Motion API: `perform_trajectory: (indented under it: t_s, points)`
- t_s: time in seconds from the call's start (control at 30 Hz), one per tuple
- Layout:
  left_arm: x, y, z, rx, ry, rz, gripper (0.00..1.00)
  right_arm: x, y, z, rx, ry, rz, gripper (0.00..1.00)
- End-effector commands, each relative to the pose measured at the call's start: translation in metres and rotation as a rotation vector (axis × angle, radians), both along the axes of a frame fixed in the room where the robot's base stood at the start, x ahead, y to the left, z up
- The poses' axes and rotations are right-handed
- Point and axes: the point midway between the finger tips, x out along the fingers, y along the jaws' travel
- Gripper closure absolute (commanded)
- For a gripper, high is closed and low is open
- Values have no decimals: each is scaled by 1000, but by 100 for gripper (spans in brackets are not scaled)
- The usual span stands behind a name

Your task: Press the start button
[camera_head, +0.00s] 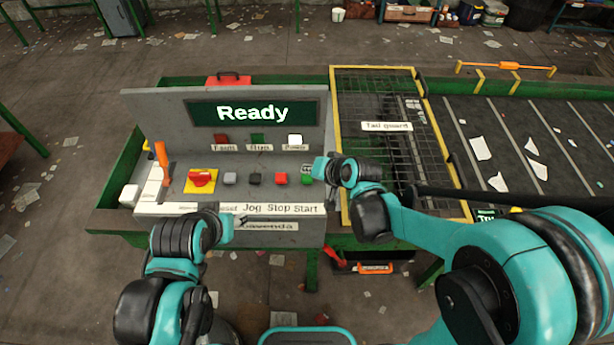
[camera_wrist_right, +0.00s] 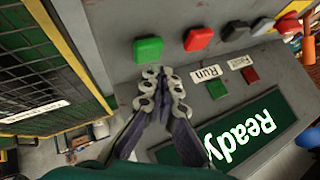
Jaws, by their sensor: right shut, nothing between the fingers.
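The start button (camera_head: 307,180) is the green one at the right end of the row on the grey console, above the "Start" label. It also shows in the right wrist view (camera_wrist_right: 148,50), raised and uncovered. My right gripper (camera_head: 318,168) is beside it, at the console's right side. In the right wrist view its fingers (camera_wrist_right: 152,76) are together and empty, with the tips just below the green button in the picture; contact is not seen. My left gripper (camera_head: 240,221) is low at the console's front edge; its fingers are too small to read.
The red stop button (camera_head: 281,178) is left of the start button, then black and grey buttons and a red switch on yellow (camera_head: 200,180). The display (camera_head: 252,113) reads "Ready". A yellow-framed mesh guard (camera_head: 375,95) stands right, near my right arm.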

Motion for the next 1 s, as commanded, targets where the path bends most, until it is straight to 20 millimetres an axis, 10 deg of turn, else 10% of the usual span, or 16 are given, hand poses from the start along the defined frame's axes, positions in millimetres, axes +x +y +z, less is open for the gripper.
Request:
perform_trajectory:
  t_s: [1.0]
  points:
    - [0, 0, -12, 0, 0, 0, 57, 0, 0, -11, 0, 0, 0, 100]
